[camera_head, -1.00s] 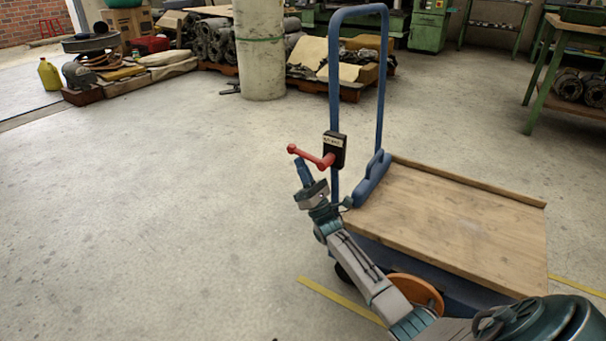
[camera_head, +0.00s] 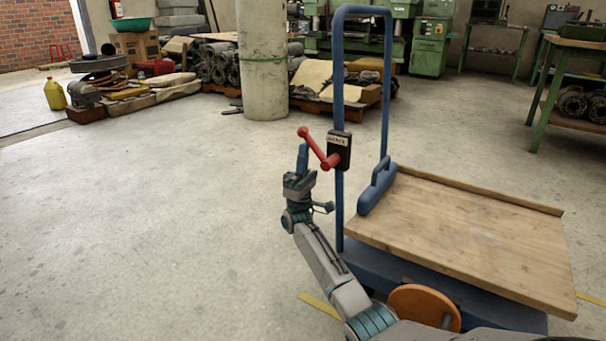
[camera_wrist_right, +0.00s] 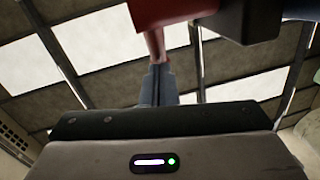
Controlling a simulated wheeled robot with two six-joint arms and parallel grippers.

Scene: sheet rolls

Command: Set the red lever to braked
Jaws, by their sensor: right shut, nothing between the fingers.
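The red lever (camera_head: 316,147) sticks out from a black box (camera_head: 339,151) on the blue handle frame of a cart. It slopes up to the left and ends in a round red knob. The label on the box is too small to read. My right gripper (camera_head: 302,157) is shut and empty, its blue fingers pointing up just under the lever's knob end. In the right wrist view the fingers (camera_wrist_right: 159,84) meet the red lever (camera_wrist_right: 155,42) from below and seem to touch it. My left gripper is out of view.
The cart's wooden deck (camera_head: 460,235) and blue handle frame (camera_head: 338,85) stand right of my right arm. A concrete pillar (camera_head: 262,60) and pallets of rolls are farther back.

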